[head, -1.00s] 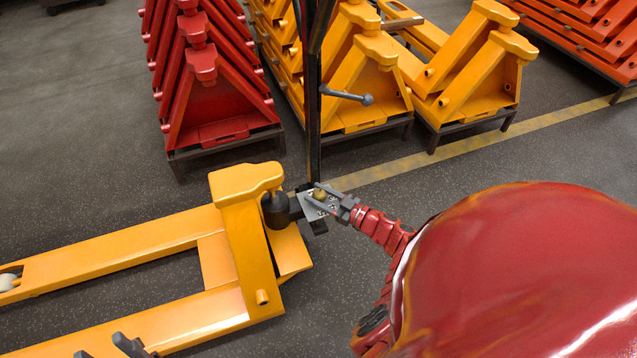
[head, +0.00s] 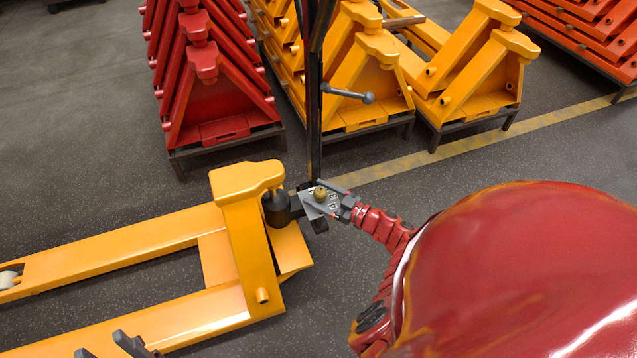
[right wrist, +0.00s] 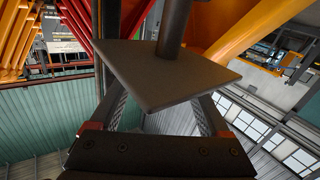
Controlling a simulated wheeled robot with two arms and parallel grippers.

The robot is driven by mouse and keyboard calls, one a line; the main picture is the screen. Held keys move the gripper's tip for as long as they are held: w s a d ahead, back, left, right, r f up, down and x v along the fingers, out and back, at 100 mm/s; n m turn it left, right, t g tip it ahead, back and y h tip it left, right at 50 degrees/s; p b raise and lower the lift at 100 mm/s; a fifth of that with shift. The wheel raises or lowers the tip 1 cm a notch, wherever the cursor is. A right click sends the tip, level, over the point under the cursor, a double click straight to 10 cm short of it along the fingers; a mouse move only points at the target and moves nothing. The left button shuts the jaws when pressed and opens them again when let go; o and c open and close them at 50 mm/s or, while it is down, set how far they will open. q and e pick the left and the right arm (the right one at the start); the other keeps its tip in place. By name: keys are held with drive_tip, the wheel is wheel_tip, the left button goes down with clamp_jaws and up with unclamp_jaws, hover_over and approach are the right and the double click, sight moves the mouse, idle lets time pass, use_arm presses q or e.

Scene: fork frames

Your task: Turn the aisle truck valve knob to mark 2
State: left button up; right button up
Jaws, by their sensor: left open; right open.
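The yellow aisle truck (head: 238,225) stands at left, with a dark upright mast. A grey plate (head: 314,206) with small pale marks sits beside the mast. It also shows from below in the right wrist view (right wrist: 165,80). The small brass valve knob (head: 320,192) sits on this plate; its pointing direction is too small to read. My right gripper (head: 332,196) is open at the plate's right side, close to the knob. My left gripper (head: 107,345) is open at the bottom left edge, empty.
A dark round cylinder (head: 277,208) stands next to the plate. Stacked red frames (head: 215,110) and yellow frames (head: 365,90) stand behind. Grey floor is clear around the truck.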

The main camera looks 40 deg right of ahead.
drive_tip(key=v, duration=1.7)
drive_tip(key=shift+s+p, duration=0.25)
drive_tip(key=shift+p, duration=0.1)
drive_tip(key=shift+a, duration=0.15)
